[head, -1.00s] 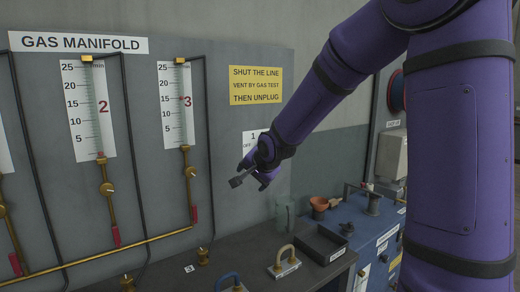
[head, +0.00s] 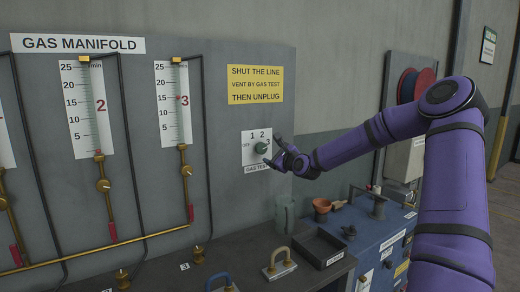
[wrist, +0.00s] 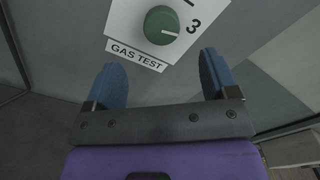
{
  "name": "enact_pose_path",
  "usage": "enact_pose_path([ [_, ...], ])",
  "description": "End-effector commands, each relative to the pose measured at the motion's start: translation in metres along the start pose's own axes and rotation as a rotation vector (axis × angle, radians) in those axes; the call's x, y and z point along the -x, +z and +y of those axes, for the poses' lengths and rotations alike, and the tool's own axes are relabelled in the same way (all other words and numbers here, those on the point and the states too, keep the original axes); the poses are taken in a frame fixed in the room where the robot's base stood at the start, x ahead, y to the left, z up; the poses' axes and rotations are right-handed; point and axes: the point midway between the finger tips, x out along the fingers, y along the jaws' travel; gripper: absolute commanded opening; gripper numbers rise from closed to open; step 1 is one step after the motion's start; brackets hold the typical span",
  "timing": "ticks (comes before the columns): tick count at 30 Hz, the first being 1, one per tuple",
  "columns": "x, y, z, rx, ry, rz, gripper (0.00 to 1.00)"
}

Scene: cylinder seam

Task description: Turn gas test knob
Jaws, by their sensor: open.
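The green gas test knob (head: 261,147) sits on a white plate marked OFF, 1, 2 and 3 on the grey panel. In the wrist view the knob (wrist: 160,25) has a white mark pointing right, roughly toward the 3. The GAS TEST label (wrist: 137,55) is beside it. My gripper (head: 272,150) is open and empty just right of the knob. In the wrist view its blue fingertips (wrist: 162,62) are spread apart, and the knob lies beyond them, not between them. I see no contact with the knob.
A yellow sign (head: 255,84) hangs above the plate. Gauges with brass valves, such as gauge 3 (head: 171,105), are to the left. Below are a clear mug (head: 285,213), a black tray (head: 318,247), and shackle-like handles (head: 278,262). A blue bench (head: 375,235) stands at right.

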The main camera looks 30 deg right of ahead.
Motion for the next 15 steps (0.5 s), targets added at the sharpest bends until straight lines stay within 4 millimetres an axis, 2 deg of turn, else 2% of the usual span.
enact_pose_path([
  [5,-0.012,0.0,-0.002,-0.008,-0.006,-0.004,0.8],
  [15,-0.067,0.0,-0.001,-0.005,-0.003,-0.003,0.8],
])
